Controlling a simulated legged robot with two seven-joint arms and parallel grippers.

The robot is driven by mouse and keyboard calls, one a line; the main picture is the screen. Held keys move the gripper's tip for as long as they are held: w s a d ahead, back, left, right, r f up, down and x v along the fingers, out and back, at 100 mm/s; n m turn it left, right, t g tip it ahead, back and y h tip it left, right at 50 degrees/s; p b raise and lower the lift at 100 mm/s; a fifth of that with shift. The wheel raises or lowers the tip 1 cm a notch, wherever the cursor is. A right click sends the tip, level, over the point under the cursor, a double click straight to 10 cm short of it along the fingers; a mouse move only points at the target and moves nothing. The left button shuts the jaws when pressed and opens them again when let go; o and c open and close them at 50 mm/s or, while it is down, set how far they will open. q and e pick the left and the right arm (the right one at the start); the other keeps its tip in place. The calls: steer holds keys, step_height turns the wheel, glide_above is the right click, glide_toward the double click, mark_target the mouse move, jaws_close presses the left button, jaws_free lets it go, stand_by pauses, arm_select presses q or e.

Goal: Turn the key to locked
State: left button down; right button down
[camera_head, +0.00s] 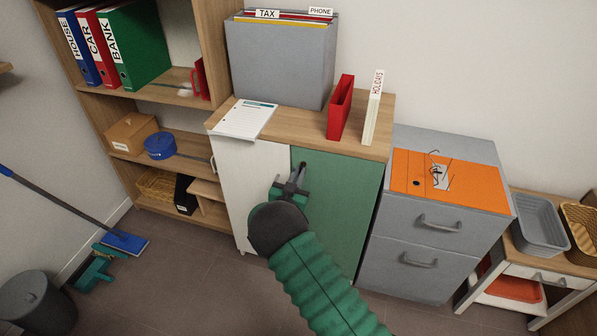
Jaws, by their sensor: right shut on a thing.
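The cabinet has a white left door (250,175) and a green right door (345,210), and both look closed. My right gripper (292,182) is in front of the green door near its upper left edge. It is shut on the key, which the jaws and wrist hide, so I cannot tell which way the key points. A dark upright handle (303,169) shows just beyond the fingertips. My left gripper is not in view.
The wooden cabinet top (300,131) holds a notepad (245,118), a red holder (340,107), a white book (373,108) and a grey file box (280,65). A grey drawer unit (430,225) stands close on the right. An open shelf (155,88) stands left.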

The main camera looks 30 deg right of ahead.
steer(key=shift+n, duration=0.6)
steer(key=c, duration=1.5)
jaws_free()
steer(key=shift+f, duration=0.1)
steer(key=shift+c, duration=0.2)
steer(key=p+v, duration=0.3)
steer(key=v, duration=1.4)
steer(key=shift+w, duration=0.1)
